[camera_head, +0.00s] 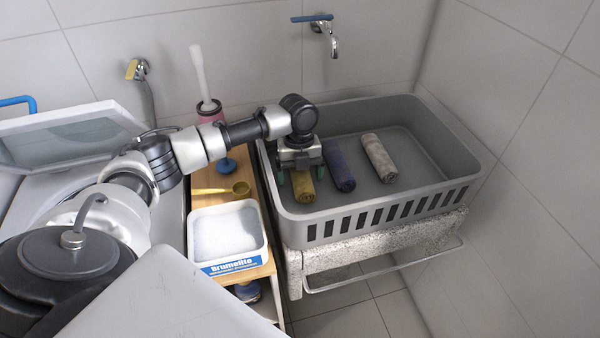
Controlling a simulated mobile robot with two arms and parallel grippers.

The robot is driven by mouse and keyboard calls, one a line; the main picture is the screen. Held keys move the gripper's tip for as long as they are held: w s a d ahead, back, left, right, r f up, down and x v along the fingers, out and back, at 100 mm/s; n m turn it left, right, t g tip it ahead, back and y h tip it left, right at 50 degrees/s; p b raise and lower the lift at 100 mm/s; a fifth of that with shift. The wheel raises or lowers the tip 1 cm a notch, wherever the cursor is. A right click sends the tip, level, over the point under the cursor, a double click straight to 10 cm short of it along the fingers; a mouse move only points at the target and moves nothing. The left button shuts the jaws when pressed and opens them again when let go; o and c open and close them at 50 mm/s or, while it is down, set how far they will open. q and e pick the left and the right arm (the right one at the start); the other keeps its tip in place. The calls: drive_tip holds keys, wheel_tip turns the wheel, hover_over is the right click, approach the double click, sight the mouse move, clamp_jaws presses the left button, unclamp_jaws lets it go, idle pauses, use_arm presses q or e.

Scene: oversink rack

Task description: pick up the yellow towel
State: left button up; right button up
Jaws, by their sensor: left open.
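The yellow towel (303,187) is rolled up and lies at the left side inside the grey basket (375,217). My left gripper (298,182) points down right over it, with green-tipped fingers apart on either side of its near part. The far part of the towel is hidden under the gripper. I cannot tell whether the fingers touch it. My right gripper is not in view.
A rolled dark blue towel (339,166) lies just right of the yellow one, and a rolled grey towel (379,158) lies further right. The basket's slotted walls surround them. A white tray (229,268) of powder and a yellow scoop (222,190) sit left of the basket.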

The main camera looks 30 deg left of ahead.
use_arm(q)
drive_tip(key=c, duration=1)
